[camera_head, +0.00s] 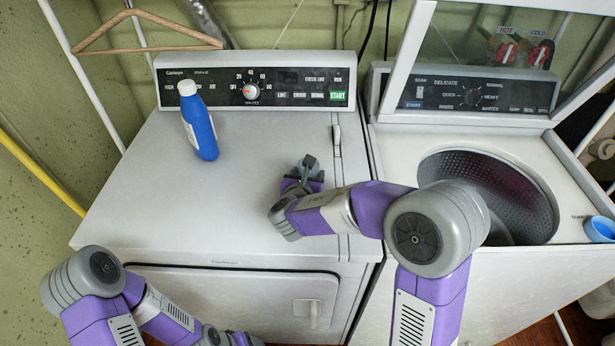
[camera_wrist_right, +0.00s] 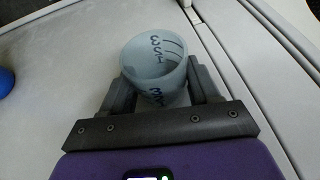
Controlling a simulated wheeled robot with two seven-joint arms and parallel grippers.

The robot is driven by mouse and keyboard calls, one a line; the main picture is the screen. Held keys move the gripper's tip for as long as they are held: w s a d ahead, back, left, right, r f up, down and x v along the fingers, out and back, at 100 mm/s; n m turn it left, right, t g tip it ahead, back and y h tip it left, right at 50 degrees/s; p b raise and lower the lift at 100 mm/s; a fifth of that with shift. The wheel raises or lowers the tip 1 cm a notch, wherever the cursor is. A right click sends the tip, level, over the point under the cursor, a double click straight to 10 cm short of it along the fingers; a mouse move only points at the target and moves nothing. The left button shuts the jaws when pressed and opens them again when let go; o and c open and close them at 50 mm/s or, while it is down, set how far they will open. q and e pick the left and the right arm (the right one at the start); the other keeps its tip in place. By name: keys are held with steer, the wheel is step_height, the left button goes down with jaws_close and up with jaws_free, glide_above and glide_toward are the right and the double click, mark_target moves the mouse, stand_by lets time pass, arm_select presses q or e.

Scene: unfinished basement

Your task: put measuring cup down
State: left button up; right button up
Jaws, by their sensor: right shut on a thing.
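The measuring cup (camera_wrist_right: 153,78) is a translucent pale cup with dark markings, mouth facing the right wrist camera. My right gripper (camera_wrist_right: 155,95) is shut on it, with one dark finger on each side. In the head view my right gripper (camera_head: 306,170) is over the right part of the white dryer top (camera_head: 150,205), and the cup is mostly hidden there by the gripper. I cannot tell whether the cup touches the dryer top.
A blue bottle with a white cap (camera_head: 200,125) stands on the dryer top, left of my right gripper. The open washer (camera_head: 555,150) with its raised lid is to the right. A blue cup-like object (camera_head: 600,229) sits at its right edge. The dryer's front left is clear.

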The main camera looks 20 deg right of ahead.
steer(key=shift+f, duration=0.2)
steer(key=o, duration=1)
steer(key=shift+r, duration=0.1)
steer(key=shift+o, duration=0.2)
steer(key=shift+r, duration=0.1)
steer(key=shift+s+a+r, duration=0.15)
steer(key=shift+s+r, duration=0.05)
steer(key=p+v, duration=0.2)
steer(key=v, duration=0.9)
steer(key=shift+s, duration=0.2)
